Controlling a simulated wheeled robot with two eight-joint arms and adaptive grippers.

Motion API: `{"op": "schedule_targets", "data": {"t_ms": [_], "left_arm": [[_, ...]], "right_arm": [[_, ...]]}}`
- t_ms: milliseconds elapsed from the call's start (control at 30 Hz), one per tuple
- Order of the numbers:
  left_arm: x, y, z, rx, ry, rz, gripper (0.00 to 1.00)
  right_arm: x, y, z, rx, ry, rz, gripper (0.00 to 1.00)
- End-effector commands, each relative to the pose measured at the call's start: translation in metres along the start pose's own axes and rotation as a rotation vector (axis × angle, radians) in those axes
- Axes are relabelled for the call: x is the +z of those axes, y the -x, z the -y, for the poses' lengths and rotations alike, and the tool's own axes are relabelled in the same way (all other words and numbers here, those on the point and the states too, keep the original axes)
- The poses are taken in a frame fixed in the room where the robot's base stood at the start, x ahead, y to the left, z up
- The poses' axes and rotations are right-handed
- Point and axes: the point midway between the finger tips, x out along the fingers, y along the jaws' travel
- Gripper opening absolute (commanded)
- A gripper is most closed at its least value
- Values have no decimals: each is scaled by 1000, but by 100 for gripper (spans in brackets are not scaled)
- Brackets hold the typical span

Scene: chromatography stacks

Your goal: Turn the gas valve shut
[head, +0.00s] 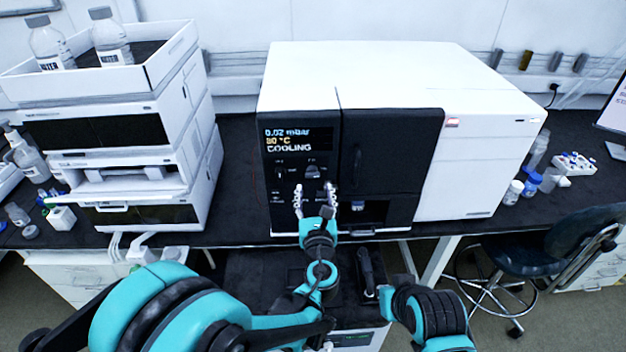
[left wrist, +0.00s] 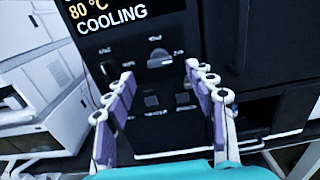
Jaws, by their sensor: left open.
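The black control panel (head: 295,150) of the white instrument carries a grey half-round knob (head: 312,171), which looks like the gas valve; its lettering is too small to read. The knob also shows in the left wrist view (left wrist: 159,58). A smaller dark knob (left wrist: 112,68) sits to its left. My left gripper (head: 315,190) is open and empty in front of the panel, its fingers pointing at it. In the left wrist view the fingertips (left wrist: 160,72) stand either side of the grey knob's line, apart from it. No right gripper fingers show.
The display (head: 290,139) reads 0.02 mbar, 80 °C, COOLING. A dark door (head: 390,150) with a handle is right of the panel. A white stacked unit (head: 130,180) stands left. Bottles and vials (head: 532,183) stand right. A chair (head: 540,250) is at the right front.

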Motion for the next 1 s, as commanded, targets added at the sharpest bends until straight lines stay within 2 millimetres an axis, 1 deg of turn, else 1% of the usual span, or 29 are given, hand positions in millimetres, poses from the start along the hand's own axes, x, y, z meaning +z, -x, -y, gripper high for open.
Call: {"op": "schedule_targets", "data": {"t_ms": [33,100,300,433,667,700,767,800,867,900,1000], "left_arm": [[-2,-10,-1,4,1,0,55],[-2,-22,-1,3,2,-1,55],[-1,-49,-1,3,4,-1,55],[0,-57,-1,2,5,-1,55],[0,-58,-1,2,5,-1,55],[0,-58,-1,2,5,-1,53],[0,-58,-1,2,5,-2,37],[0,-58,-1,2,5,-2,26],[0,-58,-1,2,5,-2,10],[0,-58,-1,2,6,-2,5],[0,-58,-1,2,6,-2,5]], "right_arm": [[2,-2,0,0,0,0,0],[3,-4,0,0,0,0,0],[6,-8,0,0,0,0,0],[6,-9,0,0,0,0,0],[6,-9,0,0,0,0,0],[6,-9,0,0,0,0,0],[6,-9,0,0,0,0,0],[6,-9,0,0,0,0,0],[6,-9,0,0,0,0,0],[6,-9,0,0,0,0,0],[6,-9,0,0,0,0,0]]}}
